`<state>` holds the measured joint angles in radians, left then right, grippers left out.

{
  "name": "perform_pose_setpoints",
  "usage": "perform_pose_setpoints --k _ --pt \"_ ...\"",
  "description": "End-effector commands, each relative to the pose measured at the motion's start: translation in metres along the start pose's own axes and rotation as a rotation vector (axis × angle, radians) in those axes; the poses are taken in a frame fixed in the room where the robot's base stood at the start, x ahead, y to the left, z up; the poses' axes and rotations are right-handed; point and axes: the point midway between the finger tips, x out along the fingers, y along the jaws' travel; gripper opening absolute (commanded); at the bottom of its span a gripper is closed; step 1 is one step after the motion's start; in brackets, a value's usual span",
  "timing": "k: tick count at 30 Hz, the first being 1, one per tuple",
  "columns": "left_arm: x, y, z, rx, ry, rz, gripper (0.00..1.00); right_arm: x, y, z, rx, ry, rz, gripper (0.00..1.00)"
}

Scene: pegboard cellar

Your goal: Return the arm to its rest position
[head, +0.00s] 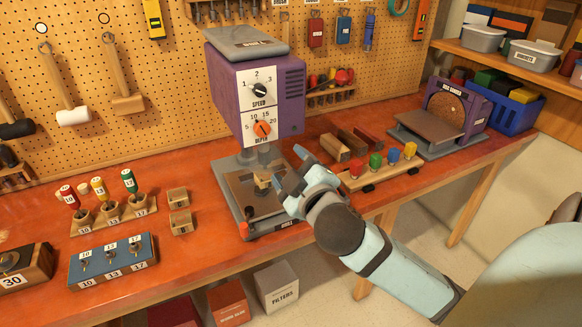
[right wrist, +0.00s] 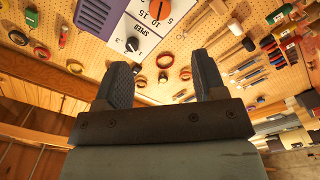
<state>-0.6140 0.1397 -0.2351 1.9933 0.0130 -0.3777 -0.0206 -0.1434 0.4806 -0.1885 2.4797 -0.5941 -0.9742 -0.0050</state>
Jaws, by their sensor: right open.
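My right gripper (head: 289,178) is in front of the drill press table, beside the purple drill press (head: 275,95). My right arm reaches in from the lower right of the head view. In the head view the gripper is close to the press base (head: 285,219); I cannot tell whether it touches. My left gripper is not in view.
A disc sander (head: 440,115) and a blue bin (head: 508,105) are farther right.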

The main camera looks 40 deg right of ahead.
Motion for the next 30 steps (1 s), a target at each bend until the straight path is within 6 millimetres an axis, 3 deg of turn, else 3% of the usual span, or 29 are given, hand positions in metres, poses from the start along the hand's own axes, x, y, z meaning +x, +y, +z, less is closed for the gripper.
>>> perform_pose_setpoints --k 8,11,14,17,21,24,27,30 --pt "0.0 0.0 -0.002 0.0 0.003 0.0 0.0 0.0 0.0 0.0 0.001 0.0 -0.001 0.64" --pt "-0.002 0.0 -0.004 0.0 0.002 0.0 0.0 0.001 -0.011 0.004 0.011 -0.008 -0.036 0.64" --pt "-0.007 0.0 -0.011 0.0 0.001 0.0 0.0 0.0 -0.046 0.02 0.049 -0.035 -0.142 0.64" --pt "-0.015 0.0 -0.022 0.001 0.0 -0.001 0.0 -0.012 -0.104 0.045 0.134 -0.078 -0.306 0.64" --pt "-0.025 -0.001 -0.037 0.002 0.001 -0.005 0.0 -0.057 -0.191 0.082 0.317 -0.158 -0.524 0.64" --pt "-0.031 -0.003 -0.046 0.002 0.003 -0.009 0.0 -0.098 -0.238 0.103 0.454 -0.221 -0.627 0.64" --pt "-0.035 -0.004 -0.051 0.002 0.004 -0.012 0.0 -0.133 -0.27 0.117 0.567 -0.274 -0.685 0.64" --pt "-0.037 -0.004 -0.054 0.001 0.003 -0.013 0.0 -0.157 -0.289 0.126 0.641 -0.311 -0.712 0.64"
